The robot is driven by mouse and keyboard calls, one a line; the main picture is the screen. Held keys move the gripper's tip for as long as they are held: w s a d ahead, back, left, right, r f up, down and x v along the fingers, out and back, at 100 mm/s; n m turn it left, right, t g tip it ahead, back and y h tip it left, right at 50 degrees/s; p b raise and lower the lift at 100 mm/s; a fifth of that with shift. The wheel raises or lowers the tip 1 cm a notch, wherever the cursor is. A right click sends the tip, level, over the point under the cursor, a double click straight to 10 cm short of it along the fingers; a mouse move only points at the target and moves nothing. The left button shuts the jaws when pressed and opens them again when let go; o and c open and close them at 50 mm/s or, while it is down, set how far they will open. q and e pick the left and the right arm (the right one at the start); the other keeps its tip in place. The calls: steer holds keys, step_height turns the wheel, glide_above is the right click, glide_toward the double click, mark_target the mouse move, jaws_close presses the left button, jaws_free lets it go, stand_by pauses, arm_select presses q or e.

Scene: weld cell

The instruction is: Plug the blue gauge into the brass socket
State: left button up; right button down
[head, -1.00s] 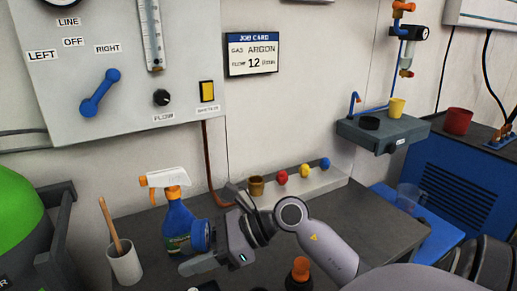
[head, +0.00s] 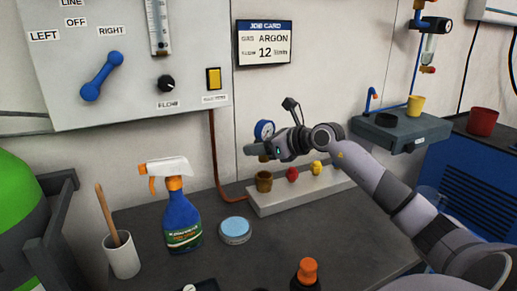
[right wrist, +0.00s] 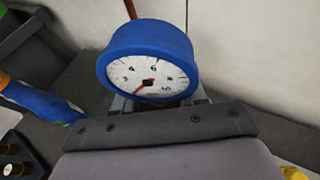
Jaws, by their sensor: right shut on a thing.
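The blue gauge (head: 264,130) has a blue rim and a white dial, and stands roughly upright in my right gripper (head: 257,149). The right gripper is shut on it below the dial. The gauge fills the middle of the right wrist view (right wrist: 148,72), its dial facing the camera. A short brass stem shows just under the fingers in the head view. The brass socket (head: 264,182) sits at the left end of a pale block on the bench. The gauge appears above the socket, with a small gap between them. My left gripper is not in view.
The pale block (head: 300,195) also carries a red knob (head: 292,174) and a yellow knob (head: 316,168). A spray bottle (head: 181,218), a round tin (head: 235,230), a white cup (head: 122,257) and an orange-capped bottle (head: 306,272) stand nearby. A brown hose (head: 215,160) runs behind.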

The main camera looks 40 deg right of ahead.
mark_target(267, 161)
steer(key=shift+f+b, duration=1.8)
steer(key=shift+f, duration=1)
arm_select(q)
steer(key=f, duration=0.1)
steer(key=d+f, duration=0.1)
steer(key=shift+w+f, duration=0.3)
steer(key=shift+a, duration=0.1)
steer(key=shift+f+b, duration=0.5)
steer(key=shift+b, duration=0.25)
arm_select(e)
steer(key=shift+f, duration=0.6)
steer(key=c, duration=0.9)
jaws_free()
steer(key=shift+r, duration=0.1)
